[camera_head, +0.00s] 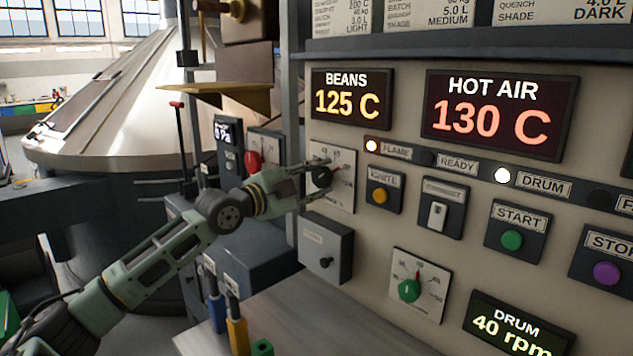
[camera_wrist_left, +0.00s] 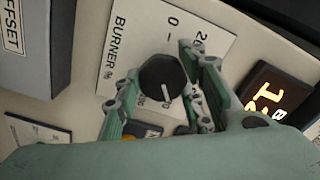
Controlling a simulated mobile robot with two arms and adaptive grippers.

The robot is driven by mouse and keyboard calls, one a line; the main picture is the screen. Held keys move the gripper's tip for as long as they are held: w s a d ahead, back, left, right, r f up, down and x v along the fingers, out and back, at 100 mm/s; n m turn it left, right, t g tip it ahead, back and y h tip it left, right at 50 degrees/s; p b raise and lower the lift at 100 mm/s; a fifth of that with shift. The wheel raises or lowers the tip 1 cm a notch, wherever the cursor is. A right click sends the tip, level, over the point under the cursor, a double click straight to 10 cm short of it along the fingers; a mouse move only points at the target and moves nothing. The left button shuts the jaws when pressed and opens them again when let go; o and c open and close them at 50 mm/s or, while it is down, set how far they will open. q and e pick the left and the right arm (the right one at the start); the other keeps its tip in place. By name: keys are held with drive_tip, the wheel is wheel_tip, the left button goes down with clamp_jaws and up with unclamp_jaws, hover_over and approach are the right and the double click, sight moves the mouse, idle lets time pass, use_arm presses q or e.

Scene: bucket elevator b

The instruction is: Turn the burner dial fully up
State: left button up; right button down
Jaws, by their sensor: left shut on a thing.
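The black burner dial (camera_head: 321,177) sits on a white scale plate (camera_head: 347,194) on the panel, below the BEANS display. In the left wrist view, the dial (camera_wrist_left: 162,76) shows a white pointer line aimed toward the bottom of the picture, away from the 0 and 20 marks. The numbers near its tip are partly covered and hard to read. My left gripper (camera_head: 310,182) is at the dial, with its fingers on either side of it; it is shut on the dial. In the left wrist view, the green fingers (camera_wrist_left: 160,90) flank the knob. My right gripper is not in view.
Below the dial is a grey box (camera_head: 325,250) with a small knob. A green dial (camera_head: 409,290), a yellow ignite button (camera_head: 379,195) and a toggle switch (camera_head: 437,215) sit nearby. A red knob (camera_head: 254,161) is left of my gripper.

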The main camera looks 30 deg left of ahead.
use_arm(q)
drive_tip(key=m, duration=0.3)
drive_tip(key=m+p, duration=0.1)
drive_tip(key=shift+f+m, duration=0.25)
drive_tip(key=shift+m, duration=0.05)
drive_tip(key=shift+a+m+p, duration=0.1)
drive_tip(key=shift+m+p, duration=1)
drive_tip(key=shift+m, duration=1.4)
drive_tip(key=o, duration=1.1)
drive_tip(key=shift+w+a+r, duration=0.1)
drive_tip(key=shift+r, duration=0.1)
drive_tip(key=v, duration=0.7)
drive_tip(key=shift+s, duration=0.3)
